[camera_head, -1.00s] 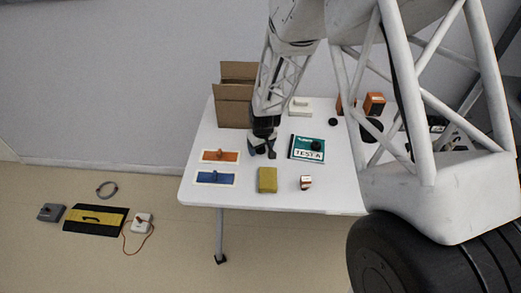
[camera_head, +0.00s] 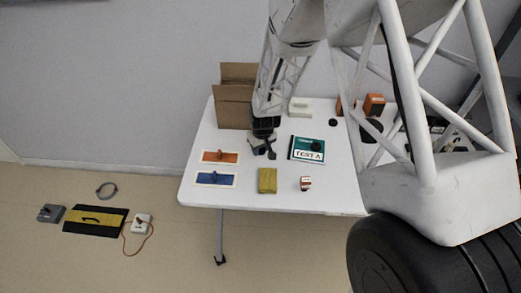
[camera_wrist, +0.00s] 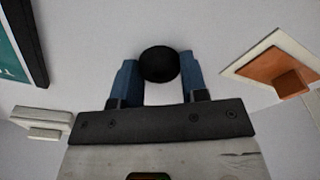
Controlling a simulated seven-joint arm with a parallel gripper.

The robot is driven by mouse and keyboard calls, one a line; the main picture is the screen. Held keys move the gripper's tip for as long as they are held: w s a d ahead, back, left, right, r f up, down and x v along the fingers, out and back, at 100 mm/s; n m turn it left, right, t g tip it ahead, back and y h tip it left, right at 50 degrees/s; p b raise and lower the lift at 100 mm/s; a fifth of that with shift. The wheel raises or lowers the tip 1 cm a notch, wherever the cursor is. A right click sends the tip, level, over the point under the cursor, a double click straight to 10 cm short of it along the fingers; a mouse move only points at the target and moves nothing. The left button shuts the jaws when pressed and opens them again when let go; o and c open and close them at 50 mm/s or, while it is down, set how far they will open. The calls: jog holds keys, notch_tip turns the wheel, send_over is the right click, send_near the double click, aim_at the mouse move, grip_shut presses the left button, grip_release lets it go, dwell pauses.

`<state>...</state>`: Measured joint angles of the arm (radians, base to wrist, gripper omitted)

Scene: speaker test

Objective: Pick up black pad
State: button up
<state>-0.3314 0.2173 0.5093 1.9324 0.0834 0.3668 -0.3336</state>
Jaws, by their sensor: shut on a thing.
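My gripper (camera_wrist: 160,75) has its two blue fingers on either side of a round black pad (camera_wrist: 159,64) in the wrist view and is shut on it. In the head view my gripper (camera_head: 263,151) is over the white table, between the orange plate and the teal TEST A box. The pad cannot be made out clearly there. Another small round black thing (camera_head: 332,122) lies on the table behind the teal box.
The teal box (camera_head: 307,149) is right of my gripper, the orange plate (camera_head: 209,157) and blue plate (camera_head: 205,178) left. A yellow block (camera_head: 267,181) and a small red-white block (camera_head: 305,184) are in front. A cardboard box (camera_head: 234,105) and white box (camera_head: 300,105) stand behind.

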aim_at(261, 150)
jog(key=shift+r, duration=0.1)
jog(key=shift+r, duration=0.65)
jog(key=shift+s+d+r, duration=0.1)
jog(key=shift+s+r, duration=0.15)
jog(key=shift+r, duration=0.3)
jog(key=shift+s+d+r, duration=0.1)
jog(key=shift+s+r, duration=0.1)
jog(key=shift+r, duration=0.3)
jog(key=s+d, duration=0.1)
jog(key=s, duration=0.3)
jog(key=s+d+r, duration=0.1)
jog(key=s+d, duration=0.1)
jog(key=s, duration=0.3)
jog(key=s+d, duration=0.1)
jog(key=s, duration=0.4)
jog(key=shift+s+d+r, duration=0.1)
jog(key=shift+d+r, duration=0.1)
jog(key=shift+d, duration=0.2)
jog(key=w+d+r+m, duration=0.1)
jog(key=w+d+r, duration=0.2)
jog(key=w, duration=0.5)
jog(key=w+d+r+m, duration=0.1)
jog(key=w+d+r, duration=0.2)
jog(key=w+d, duration=0.3)
jog(key=w, duration=0.2)
jog(key=shift+w+d+r+m, duration=0.15)
jog(key=shift+w+d+m, duration=0.15)
jog(key=shift+f, duration=3.15)
